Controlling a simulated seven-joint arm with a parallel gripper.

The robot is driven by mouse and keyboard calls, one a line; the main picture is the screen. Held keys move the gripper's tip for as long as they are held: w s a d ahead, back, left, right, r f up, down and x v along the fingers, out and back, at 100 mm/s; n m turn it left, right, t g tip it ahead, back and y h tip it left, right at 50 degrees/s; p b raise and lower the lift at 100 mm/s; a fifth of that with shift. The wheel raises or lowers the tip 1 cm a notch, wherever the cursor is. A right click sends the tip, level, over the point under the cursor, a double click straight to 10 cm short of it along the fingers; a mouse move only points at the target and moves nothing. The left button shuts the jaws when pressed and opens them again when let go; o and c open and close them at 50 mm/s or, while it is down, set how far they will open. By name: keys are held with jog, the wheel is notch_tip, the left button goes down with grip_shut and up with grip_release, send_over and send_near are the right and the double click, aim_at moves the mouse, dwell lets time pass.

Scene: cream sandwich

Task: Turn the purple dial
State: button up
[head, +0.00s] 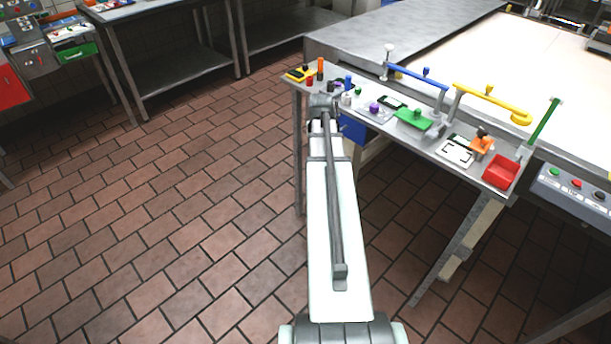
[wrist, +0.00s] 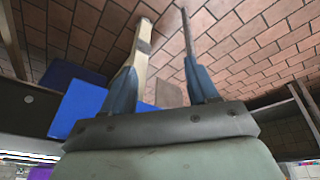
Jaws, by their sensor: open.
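The purple dial (head: 374,107) sits on a pale base on the narrow metal workbench (head: 440,150) in the head view. My gripper is at the bench's near left edge, to the left of the dial and apart from it; its fingers are hard to make out there. In the wrist view my gripper (wrist: 160,72) is open, with two blue fingers apart and nothing between them. The purple dial cannot be made out in the wrist view.
A blue box (head: 352,129) hangs below the bench. Tiled floor (head: 200,210) lies open to the left.

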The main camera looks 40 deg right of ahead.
jog(key=a+f+y, duration=0.1)
jog(key=a+f, duration=0.7)
jog(key=f, duration=0.1)
jog(key=shift+f+n+g, duration=0.25)
jog(key=shift+n+g, duration=0.05)
jog(key=n+t+y, duration=0.1)
jog(key=n+t, duration=0.2)
jog(key=n, duration=0.3)
send_near(375, 105)
jog(key=x, duration=0.8)
jog(key=shift+w+f, duration=0.1)
jog(key=shift+f, duration=0.2)
jog(key=shift+c, duration=0.4)
jog(key=c, duration=1)
jog(key=shift+o, duration=0.2)
